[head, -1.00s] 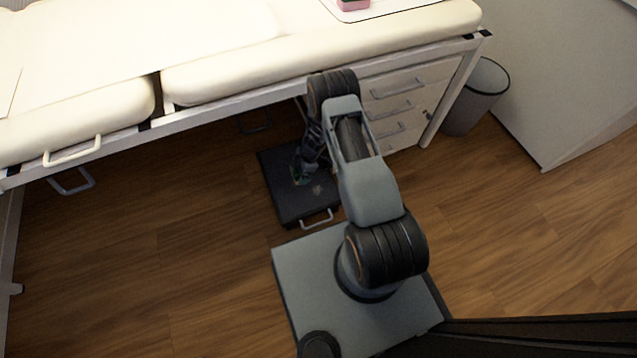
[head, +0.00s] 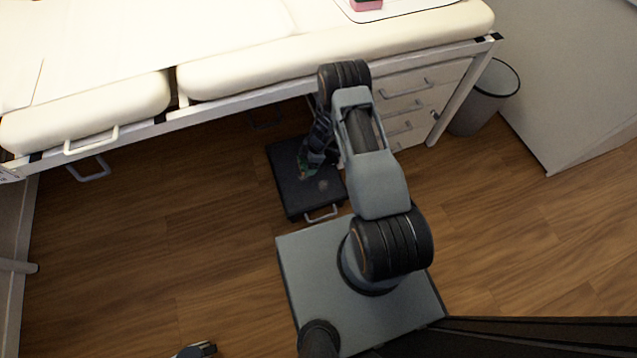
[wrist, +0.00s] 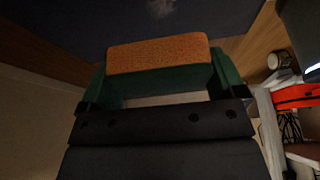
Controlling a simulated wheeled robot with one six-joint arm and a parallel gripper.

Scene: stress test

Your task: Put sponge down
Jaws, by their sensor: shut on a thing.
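My gripper (wrist: 158,88) is shut on the sponge (wrist: 158,54), which shows an orange, speckled face in the wrist view. Green parts sit at both sides of the sponge and beneath it. In the head view my gripper (head: 305,166) is small and points down over the black step (head: 292,198), close to its top. The sponge is too small there to make out clearly. I cannot tell whether it touches the step.
The step has a light handle (head: 321,214) at its front and stands partly under a padded cream exam table (head: 330,50). Drawers (head: 405,105) and a grey bin (head: 487,98) are to the right. Wooden floor (head: 130,240) is clear at left.

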